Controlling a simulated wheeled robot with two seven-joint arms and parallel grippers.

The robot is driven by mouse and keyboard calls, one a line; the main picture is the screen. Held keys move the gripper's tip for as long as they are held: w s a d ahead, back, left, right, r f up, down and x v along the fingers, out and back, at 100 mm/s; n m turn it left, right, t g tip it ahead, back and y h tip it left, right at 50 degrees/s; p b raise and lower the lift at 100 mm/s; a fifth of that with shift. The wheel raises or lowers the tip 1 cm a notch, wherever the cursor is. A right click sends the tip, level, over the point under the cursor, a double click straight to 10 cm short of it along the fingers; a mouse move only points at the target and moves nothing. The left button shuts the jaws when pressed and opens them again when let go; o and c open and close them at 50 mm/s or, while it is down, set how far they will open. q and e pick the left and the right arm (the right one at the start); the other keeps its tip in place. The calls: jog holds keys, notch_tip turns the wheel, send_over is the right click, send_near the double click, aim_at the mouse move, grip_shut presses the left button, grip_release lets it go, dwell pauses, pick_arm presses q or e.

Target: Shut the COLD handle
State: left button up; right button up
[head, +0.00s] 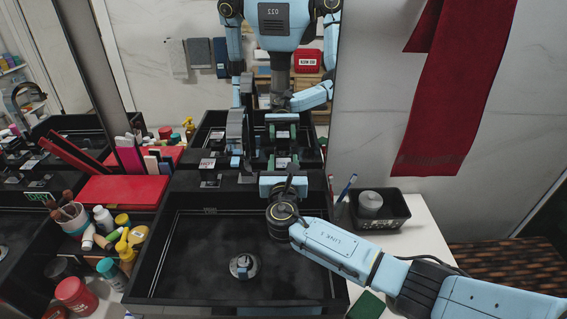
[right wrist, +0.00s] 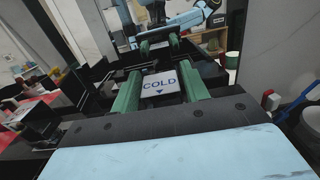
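The COLD handle's white plate (right wrist: 160,87) with blue lettering and a small arrow lies between the two green fingers of my right gripper (right wrist: 160,84) in the right wrist view. The fingers are apart, one on each side of the plate; I cannot tell whether either touches it. In the head view my right gripper (head: 283,163) reaches over the back ledge of the black sink, right of the tall faucet (head: 237,135). The handle's body is mostly hidden there. My left gripper is not directly in view.
The black sink basin (head: 190,240) with a round drain (head: 243,266) lies in front. Bottles and a brush cup (head: 68,217) crowd the left counter. A black tray (head: 380,208) stands at right. A mirror behind the faucet reflects my body.

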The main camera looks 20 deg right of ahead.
jog(key=shift+o, duration=1.1)
jog(key=shift+s, duration=0.15)
jog(key=p+v, duration=0.1)
jog(key=v, duration=1.2)
